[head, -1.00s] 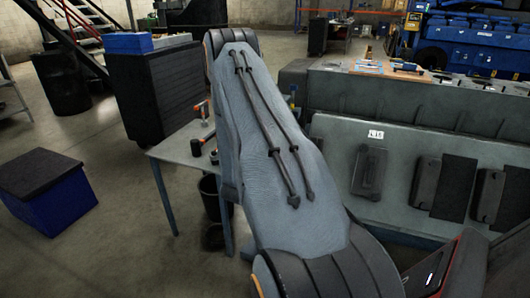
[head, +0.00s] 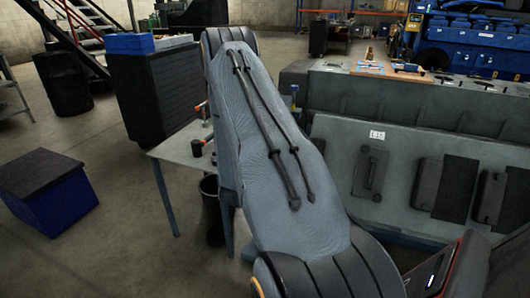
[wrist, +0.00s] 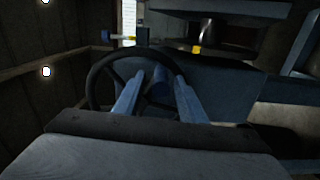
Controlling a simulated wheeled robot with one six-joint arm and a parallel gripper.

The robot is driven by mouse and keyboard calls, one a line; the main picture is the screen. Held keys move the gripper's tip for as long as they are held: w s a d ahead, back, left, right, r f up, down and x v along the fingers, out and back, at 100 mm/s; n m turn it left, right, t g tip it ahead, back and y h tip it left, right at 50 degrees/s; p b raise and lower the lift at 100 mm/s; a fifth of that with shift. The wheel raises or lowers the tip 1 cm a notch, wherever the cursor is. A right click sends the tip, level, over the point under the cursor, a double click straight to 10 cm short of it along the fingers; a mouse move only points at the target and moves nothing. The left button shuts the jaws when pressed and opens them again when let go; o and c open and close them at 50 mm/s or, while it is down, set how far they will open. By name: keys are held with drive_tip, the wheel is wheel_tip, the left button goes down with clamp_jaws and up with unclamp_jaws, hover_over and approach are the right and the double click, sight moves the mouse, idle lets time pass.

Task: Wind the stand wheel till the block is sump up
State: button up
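The stand wheel shows in the wrist view as a dark round handwheel (wrist: 97,76) just ahead of my gripper. My gripper (wrist: 159,76) has two blue-grey fingers, set apart, reaching in front of the wheel's opening. A blue hub-like part shows between them. Nothing is visibly clamped, and I cannot tell whether the fingers touch the rim or spokes. The large grey-green block (head: 335,140) stands at the right in the head view, with its side covers facing me. My arm hides the wheel and gripper there.
A work table (head: 180,153) with small tools and a black bin (head: 210,205) stand left of the block, partly behind my arm. A dark cabinet (head: 150,90) stands behind. A blue box (head: 50,190) is on the floor at left, with open floor around it.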

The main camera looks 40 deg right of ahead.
drive_tip(key=b+v, duration=0.1)
drive_tip(key=v, duration=0.5)
drive_tip(key=shift+a, duration=0.2)
drive_tip(key=shift+r, duration=0.1)
